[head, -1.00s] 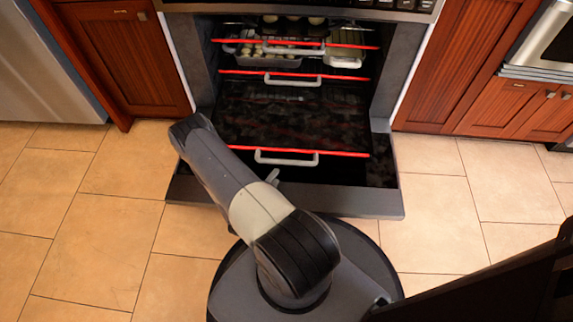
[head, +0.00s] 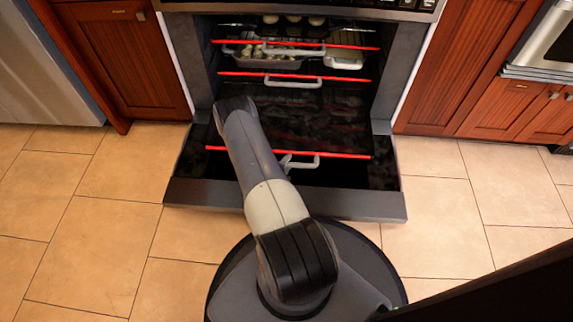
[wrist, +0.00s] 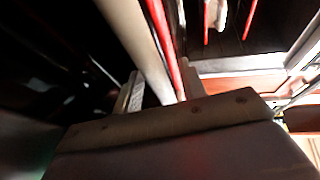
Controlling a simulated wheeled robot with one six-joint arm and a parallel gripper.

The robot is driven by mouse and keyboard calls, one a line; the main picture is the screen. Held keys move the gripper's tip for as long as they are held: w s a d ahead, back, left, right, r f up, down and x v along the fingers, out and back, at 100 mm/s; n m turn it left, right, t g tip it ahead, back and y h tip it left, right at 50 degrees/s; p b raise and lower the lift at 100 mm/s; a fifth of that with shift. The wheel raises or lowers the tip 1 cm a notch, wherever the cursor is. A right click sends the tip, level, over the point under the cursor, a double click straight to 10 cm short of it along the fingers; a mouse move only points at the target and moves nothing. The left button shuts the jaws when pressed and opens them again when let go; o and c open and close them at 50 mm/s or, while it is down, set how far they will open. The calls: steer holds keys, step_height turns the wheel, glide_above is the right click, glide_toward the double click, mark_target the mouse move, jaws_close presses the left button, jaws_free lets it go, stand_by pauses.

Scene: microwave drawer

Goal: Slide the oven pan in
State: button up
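The oven pan (head: 325,115) is a dark, wide slab at the lowest level of the open oven, sticking out over the lowered door. Its front edge has a red strip (head: 345,156) and a pale handle (head: 305,163). My arm covers the handle's left part. My gripper (head: 285,162) is at the handle, mostly hidden behind my arm in the head view. In the wrist view my gripper (wrist: 160,88) has its two fingers apart, with a pale bar, likely the handle (wrist: 140,40), and the red strip (wrist: 162,35) running between them. A dark gap shows beside the left finger.
Two upper racks with red edges and pale handles (head: 293,83) are inside the oven, holding food dishes (head: 275,60). The lowered oven door (head: 350,203) lies below the pan. Wooden cabinets (head: 455,60) flank the oven. Tiled floor is free on both sides.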

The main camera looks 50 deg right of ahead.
mark_target(291, 118)
jaws_close()
stand_by(0.3)
steer(key=shift+d, duration=0.1)
steer(key=w+d+b, duration=0.2)
steer(key=w+d, duration=0.3)
steer(key=d, duration=0.1)
steer(key=w+d+b, duration=0.3)
steer(key=w+d, duration=0.2)
steer(key=d, duration=0.1)
steer(key=w+d+b, duration=0.3)
steer(key=w+d, duration=0.2)
steer(key=d, duration=0.1)
steer(key=shift+w+d, duration=0.1)
steer(key=shift+d, duration=0.3)
jaws_free()
